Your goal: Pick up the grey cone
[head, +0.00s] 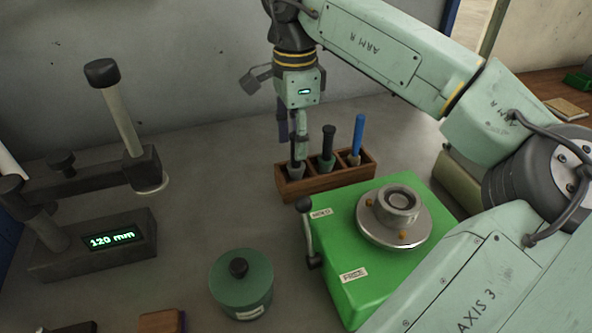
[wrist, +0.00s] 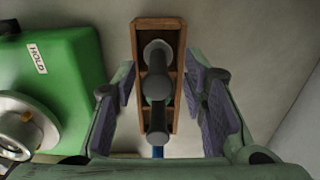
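A wooden rack (head: 325,182) with three compartments stands on the bench. A grey cone (head: 296,171) with a dark stem is in its left compartment, partly hidden by my gripper. It also shows at the top of the rack in the wrist view (wrist: 157,50). A green cone (head: 326,163) with a dark handle is in the middle compartment. My gripper (head: 293,140) points down over the rack's left end. In the wrist view its fingers (wrist: 160,100) are open on either side of the rack, with nothing held.
A green box (head: 345,280) with a round metal socket (head: 393,238) stands right in front of the rack. A dark gauge reading 120 mm (head: 112,238) is at left, and a green lidded pot (head: 241,285) in front. Bare bench lies between them.

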